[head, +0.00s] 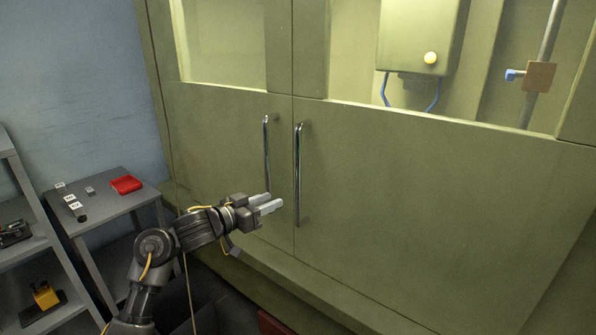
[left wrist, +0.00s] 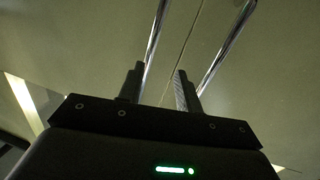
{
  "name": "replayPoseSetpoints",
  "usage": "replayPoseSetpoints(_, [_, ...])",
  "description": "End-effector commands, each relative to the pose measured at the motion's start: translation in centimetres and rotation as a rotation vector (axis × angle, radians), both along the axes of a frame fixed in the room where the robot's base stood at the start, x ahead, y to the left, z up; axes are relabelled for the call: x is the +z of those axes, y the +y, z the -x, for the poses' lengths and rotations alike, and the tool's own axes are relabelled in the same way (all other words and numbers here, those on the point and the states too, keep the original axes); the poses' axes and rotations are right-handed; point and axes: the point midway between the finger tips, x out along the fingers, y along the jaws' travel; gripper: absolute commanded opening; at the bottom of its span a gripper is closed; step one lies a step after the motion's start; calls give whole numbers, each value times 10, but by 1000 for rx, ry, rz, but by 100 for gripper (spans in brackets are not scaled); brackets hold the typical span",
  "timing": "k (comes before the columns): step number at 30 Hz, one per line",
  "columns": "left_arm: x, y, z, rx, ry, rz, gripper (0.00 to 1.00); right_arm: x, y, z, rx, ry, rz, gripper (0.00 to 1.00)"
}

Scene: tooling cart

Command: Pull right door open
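The right door (head: 430,190) is a wide olive-green panel with a window above, and it looks shut against the left door (head: 215,140). Its handle (head: 298,175) is a vertical chrome bar just right of the seam. My left gripper (head: 269,203) is in front of the doors, left of that handle and near the lower end of the left door's handle (head: 266,150). Its fingers (left wrist: 158,88) are apart with nothing gripped. The left wrist view shows two chrome bars beyond the fingers, one on each side of the seam. My right gripper is not in view.
A grey side table (head: 112,208) with a red box (head: 126,185) and small items stands left of the cabinet. A grey shelf (head: 20,262) holds a yellow item (head: 46,295).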

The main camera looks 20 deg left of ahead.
Motion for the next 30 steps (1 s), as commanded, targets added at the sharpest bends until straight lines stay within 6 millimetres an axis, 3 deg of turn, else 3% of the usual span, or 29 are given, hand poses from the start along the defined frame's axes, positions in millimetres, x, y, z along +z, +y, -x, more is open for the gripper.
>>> replayPoseSetpoints(1, [26, -1, 6, -8, -38, -14, 35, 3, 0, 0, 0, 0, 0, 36])
replayPoseSetpoints(3, [46, -2, 13, -16, -68, -26, 35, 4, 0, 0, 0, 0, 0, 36])
replayPoseSetpoints(6, [59, -4, 18, -22, -88, -36, 35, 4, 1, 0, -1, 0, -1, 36])
replayPoseSetpoints(14, [62, -10, 10, -23, -90, -31, 35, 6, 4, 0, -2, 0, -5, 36])
replayPoseSetpoints(30, [62, -57, -64, -22, -88, -32, 35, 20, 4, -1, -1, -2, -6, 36])
